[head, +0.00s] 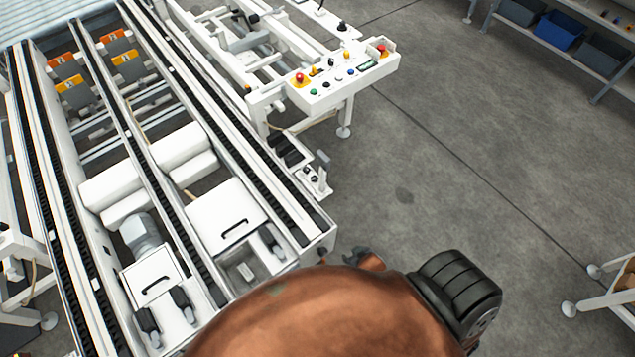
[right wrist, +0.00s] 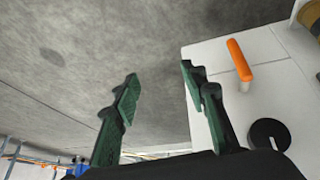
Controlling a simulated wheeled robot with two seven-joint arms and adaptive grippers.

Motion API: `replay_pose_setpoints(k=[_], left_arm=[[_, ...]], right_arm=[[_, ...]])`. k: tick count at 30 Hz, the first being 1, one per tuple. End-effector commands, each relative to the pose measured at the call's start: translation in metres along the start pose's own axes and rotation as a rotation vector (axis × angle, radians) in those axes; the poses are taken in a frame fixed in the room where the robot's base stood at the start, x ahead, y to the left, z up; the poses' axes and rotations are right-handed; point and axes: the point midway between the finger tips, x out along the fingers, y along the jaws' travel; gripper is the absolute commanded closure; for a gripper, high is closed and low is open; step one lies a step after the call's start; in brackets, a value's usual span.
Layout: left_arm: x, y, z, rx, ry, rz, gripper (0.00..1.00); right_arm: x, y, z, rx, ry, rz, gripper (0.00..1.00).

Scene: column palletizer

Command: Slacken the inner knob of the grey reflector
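A small grey reflector (head: 323,159) stands upright on a white bracket (head: 316,182) beside the conveyor's right side in the head view. Small dark knobs show at the bracket; which is the inner one is too small to tell. My right gripper (right wrist: 160,82) is open and empty in the right wrist view, its two green-padded fingers apart with bare floor behind them. In the head view my copper-coloured arm covers the lower middle, and the right fingers cannot be made out. The reflector is not clearly seen in the right wrist view. My left gripper is not in view.
A conveyor frame (head: 262,183) fills the left. A control panel (head: 345,78) with coloured buttons stands behind the bracket. In the right wrist view, a white surface (right wrist: 225,60) with an orange handle (right wrist: 239,59) and black disc (right wrist: 269,135) lies right of the fingers.

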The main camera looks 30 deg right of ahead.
Motion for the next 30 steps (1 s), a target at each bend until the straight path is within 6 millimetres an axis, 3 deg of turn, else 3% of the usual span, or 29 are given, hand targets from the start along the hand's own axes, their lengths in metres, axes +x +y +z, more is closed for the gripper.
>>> replay_pose_setpoints(k=[1,3,6,11,16,23,30], left_arm=[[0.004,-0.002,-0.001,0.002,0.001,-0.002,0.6],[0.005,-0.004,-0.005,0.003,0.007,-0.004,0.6],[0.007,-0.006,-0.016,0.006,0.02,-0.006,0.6],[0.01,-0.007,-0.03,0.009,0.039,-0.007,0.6],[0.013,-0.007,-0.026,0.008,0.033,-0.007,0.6],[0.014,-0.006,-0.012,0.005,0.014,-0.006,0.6],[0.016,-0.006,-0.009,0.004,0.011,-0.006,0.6]], right_arm=[[-0.011,0.007,-0.024,0.016,0.035,0.016,0.6],[-0.025,0.014,-0.051,0.035,0.073,0.033,0.6],[-0.044,0.023,-0.081,0.055,0.115,0.054,0.6],[-0.07,0.035,-0.116,0.083,0.171,0.08,0.6],[-0.097,0.046,-0.146,0.114,0.225,0.104,0.6],[-0.089,0.045,-0.202,0.138,0.413,0.097,0.6],[-0.093,0.03,-0.261,0.146,0.616,0.035,0.6]])
